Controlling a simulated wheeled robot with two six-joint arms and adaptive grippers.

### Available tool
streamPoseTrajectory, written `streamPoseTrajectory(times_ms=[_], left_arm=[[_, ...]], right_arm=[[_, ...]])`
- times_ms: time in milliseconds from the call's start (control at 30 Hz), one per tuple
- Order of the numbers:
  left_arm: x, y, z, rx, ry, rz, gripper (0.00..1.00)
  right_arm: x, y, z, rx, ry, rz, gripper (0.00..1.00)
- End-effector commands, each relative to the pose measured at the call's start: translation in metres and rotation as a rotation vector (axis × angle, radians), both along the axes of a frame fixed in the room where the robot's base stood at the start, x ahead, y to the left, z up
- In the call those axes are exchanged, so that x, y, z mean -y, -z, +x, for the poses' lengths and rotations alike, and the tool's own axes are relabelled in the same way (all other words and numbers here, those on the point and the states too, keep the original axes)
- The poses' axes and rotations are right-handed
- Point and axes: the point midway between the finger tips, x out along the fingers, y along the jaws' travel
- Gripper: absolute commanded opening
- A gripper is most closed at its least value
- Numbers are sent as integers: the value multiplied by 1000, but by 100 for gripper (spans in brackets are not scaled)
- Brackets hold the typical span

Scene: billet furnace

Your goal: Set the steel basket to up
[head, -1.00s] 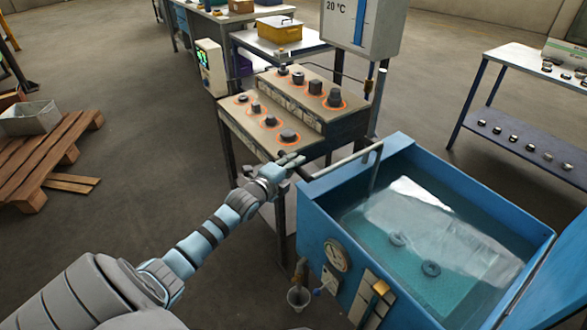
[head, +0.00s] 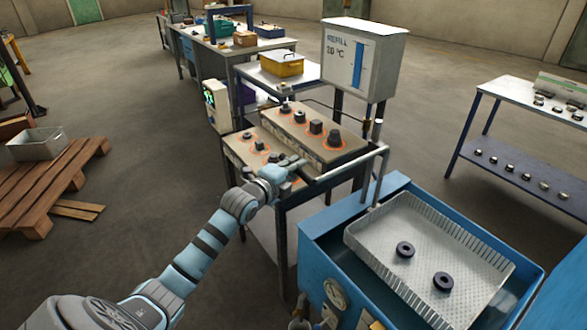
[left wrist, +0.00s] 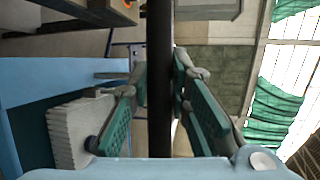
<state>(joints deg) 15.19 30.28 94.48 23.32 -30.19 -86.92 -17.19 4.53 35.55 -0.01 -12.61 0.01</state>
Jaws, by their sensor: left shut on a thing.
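The steel basket (head: 472,246) is a shallow perforated tray, raised at the top of the blue tank (head: 318,262), with two dark rings (head: 405,249) lying in it. Its grey handle bar (head: 350,163) runs from the post toward my left gripper (head: 293,170). The left gripper is shut on the handle bar, whose far end it hides in the head view. In the left wrist view the dark bar (left wrist: 160,80) passes between the fingers, and the basket's slotted wall (left wrist: 72,135) shows at lower left. My right gripper is out of view.
A stand (head: 247,162) with several dark parts ringed in orange is close beside my left gripper. A white gauge box (head: 345,65) stands behind the handle. A shelf table (head: 515,150) is at right, a pallet (head: 60,180) at left.

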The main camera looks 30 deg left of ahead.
Motion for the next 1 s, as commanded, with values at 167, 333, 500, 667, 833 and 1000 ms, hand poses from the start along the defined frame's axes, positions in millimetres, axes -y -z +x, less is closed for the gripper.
streamPoseTrajectory(times_ms=[167, 333, 500, 667, 833, 1000], left_arm=[[0, -10, 2, 24, 2, 3, 0], [0, -10, 2, 24, 2, 4, 34], [-1, -7, 1, 17, 1, 3, 38], [-1, -5, -1, 14, 0, 2, 38], [0, -8, -27, 10, 2, 9, 38], [2, -17, -77, 9, 8, 15, 38]], right_arm=[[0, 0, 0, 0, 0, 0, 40], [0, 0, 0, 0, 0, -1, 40], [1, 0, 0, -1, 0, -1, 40], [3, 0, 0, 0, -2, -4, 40], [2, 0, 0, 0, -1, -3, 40], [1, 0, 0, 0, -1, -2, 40]])
